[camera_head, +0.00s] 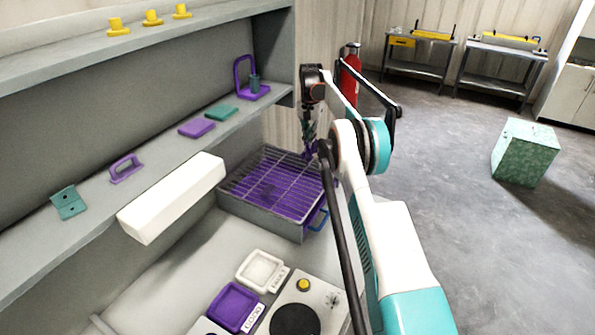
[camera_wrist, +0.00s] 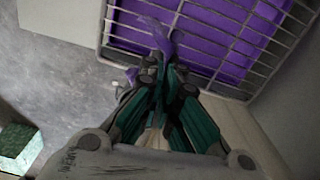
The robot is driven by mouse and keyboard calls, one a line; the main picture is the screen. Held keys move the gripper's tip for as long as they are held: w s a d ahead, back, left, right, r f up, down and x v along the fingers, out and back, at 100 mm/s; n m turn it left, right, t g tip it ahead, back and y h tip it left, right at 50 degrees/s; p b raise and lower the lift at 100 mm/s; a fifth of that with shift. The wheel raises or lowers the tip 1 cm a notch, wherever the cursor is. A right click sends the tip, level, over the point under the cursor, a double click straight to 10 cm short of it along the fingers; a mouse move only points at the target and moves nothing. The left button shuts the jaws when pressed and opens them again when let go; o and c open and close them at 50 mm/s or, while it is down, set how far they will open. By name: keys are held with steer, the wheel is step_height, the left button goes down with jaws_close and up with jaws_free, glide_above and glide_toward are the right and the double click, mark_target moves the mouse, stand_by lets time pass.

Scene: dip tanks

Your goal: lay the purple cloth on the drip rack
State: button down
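The drip rack (camera_head: 300,173) is a wire grid on a grey box, with a purple surface under the wires. It fills the top of the wrist view (camera_wrist: 215,22). My gripper (camera_head: 308,140) is over the rack's far right edge in the head view. In the wrist view my gripper (camera_wrist: 165,72) has its teal fingers close together on the purple cloth (camera_wrist: 158,38). The cloth is crumpled and sticks out past the fingertips over the grid's edge; it also shows in the head view (camera_head: 311,149). I cannot tell whether it touches the wires. My arm hides part of the rack's right side.
A long white box (camera_head: 172,197) juts out left of the rack. The shelf (camera_head: 85,190) above holds purple and teal parts. Two small trays, white (camera_head: 261,271) and purple (camera_head: 233,306), and a hotplate (camera_head: 300,312) stand in front. A green cube (camera_head: 525,152) is on the floor.

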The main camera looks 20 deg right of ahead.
steer(key=s+d+n, duration=0.1)
steer(key=d+n, duration=0.4)
steer(key=n, duration=0.4)
steer(key=shift+m, duration=0.3)
steer(key=a+f, duration=0.1)
steer(key=f, duration=0.1)
steer(key=a+f, duration=0.1)
steer(key=f, duration=0.1)
steer(key=a+f, duration=0.1)
steer(key=f, duration=0.1)
steer(key=shift+w+a, duration=0.35)
steer(key=a+f, duration=0.1)
steer(key=a, duration=0.2)
steer(key=w+a+f, duration=0.1)
steer(key=a+f, duration=0.1)
steer(key=a, duration=0.2)
steer(key=w+a+f, duration=0.1)
steer(key=a, duration=0.2)
steer(key=shift+w+a+f, duration=0.2)
steer(key=shift+a+f, duration=0.05)
steer(key=shift+a, duration=0.05)
steer(key=c, duration=1.4)
jaws_free()
